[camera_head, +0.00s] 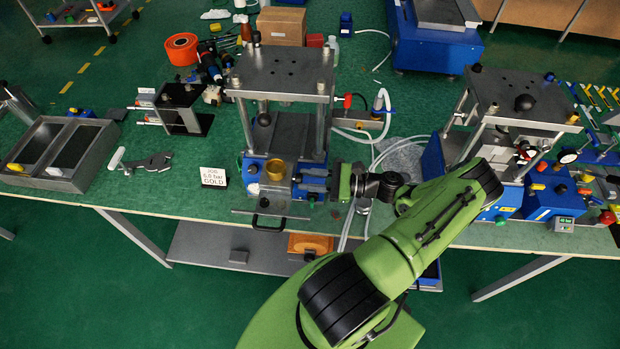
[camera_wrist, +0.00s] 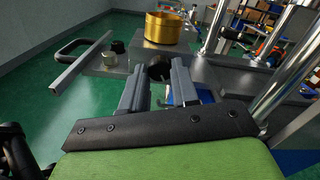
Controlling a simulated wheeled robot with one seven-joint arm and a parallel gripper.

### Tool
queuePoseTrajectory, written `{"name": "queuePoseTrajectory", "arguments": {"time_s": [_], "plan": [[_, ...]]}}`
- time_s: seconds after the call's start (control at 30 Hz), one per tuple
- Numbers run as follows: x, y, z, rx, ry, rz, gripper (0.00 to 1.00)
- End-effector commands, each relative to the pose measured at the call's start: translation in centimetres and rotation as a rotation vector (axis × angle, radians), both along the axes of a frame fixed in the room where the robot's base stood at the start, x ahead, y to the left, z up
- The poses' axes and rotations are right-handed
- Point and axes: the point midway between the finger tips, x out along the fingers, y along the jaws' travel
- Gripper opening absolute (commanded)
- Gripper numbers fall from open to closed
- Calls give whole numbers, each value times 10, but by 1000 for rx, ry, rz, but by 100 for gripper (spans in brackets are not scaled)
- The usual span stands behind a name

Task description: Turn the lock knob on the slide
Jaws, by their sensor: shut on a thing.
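The slide is a grey metal plate (camera_head: 270,209) with a black bar handle (camera_head: 268,226) at the front of the middle press. A gold cup (camera_head: 276,170) sits on the block of this slide, and it also shows in the wrist view (camera_wrist: 167,28). My gripper (camera_head: 301,183) reaches in from the right, at the block's side beside the cup. In the wrist view its two grey fingers (camera_wrist: 168,82) are shut on a round black knob (camera_wrist: 158,69) on the block's side, the lock knob by its place. The knob's turn angle cannot be told.
The middle press (camera_head: 282,72) stands over the slide on metal posts. A card (camera_head: 213,176) reading GOLD stands to its left. A second press (camera_head: 522,95) and hoses (camera_head: 383,120) are to the right.

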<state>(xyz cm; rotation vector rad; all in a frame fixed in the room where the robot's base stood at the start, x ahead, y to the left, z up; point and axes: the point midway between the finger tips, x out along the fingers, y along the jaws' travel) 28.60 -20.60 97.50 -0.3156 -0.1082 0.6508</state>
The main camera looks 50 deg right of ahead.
Motion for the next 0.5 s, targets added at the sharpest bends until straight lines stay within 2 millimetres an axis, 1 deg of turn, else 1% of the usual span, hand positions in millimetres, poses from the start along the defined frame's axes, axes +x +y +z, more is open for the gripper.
{"name": "queuePoseTrajectory", "arguments": {"time_s": [0.3,0.33,0.4,0.5], "plan": [[-1,0,-2,1,7,-1,0],[-1,0,-2,1,7,-1,31],[0,0,-2,1,7,-1,41],[0,0,-2,0,4,0,55]]}}
